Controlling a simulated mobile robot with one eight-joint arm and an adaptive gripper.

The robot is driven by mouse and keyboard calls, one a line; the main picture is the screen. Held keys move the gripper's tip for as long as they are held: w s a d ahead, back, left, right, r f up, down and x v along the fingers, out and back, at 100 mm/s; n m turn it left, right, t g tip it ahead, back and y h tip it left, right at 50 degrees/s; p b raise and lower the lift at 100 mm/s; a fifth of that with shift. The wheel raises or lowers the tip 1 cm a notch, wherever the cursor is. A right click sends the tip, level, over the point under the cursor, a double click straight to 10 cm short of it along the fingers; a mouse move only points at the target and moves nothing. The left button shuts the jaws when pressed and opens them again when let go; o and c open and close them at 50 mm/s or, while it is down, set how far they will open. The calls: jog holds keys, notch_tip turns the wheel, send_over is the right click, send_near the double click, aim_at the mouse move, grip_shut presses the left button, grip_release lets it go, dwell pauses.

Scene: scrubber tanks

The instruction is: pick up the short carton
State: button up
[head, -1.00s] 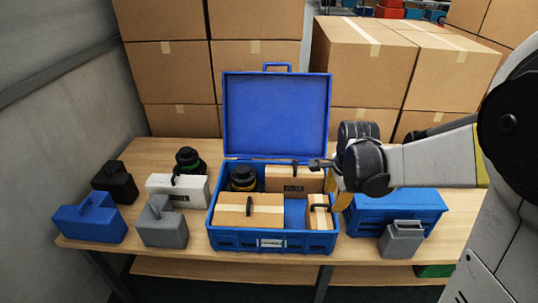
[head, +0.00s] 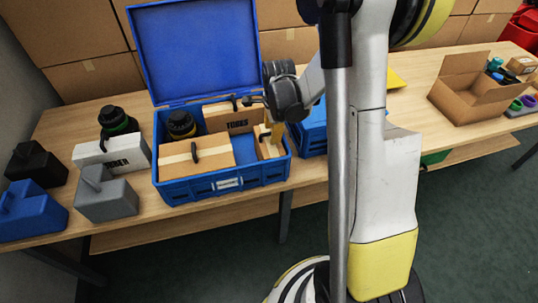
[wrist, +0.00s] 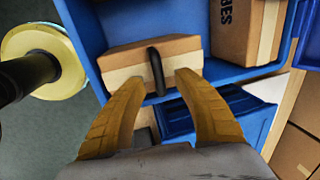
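The short carton (head: 263,150) is a small brown box with a pale band and a black handle. It sits in the front right part of the open blue case (head: 225,187). In the wrist view the carton (wrist: 120,65) lies just ahead of my fingers, its handle upright between the tip lines. My gripper (head: 275,133) is above the carton's right side in the head view. In the wrist view my gripper (wrist: 156,80) has its yellow fingers apart, one on each side of the handle. Whether they touch the carton cannot be told.
The case also holds a wide carton (head: 190,165), a printed carton (head: 222,117) and a black canister (head: 181,123). The raised lid (head: 195,50) stands behind. A blue box (head: 312,135) is close on the right. Grey, white, blue and black items stand left.

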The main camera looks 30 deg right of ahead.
jog(key=shift+w+f, duration=0.15)
jog(key=shift+f, duration=0.45)
jog(key=shift+r, duration=0.1)
grip_shut()
jog(key=shift+r, duration=0.15)
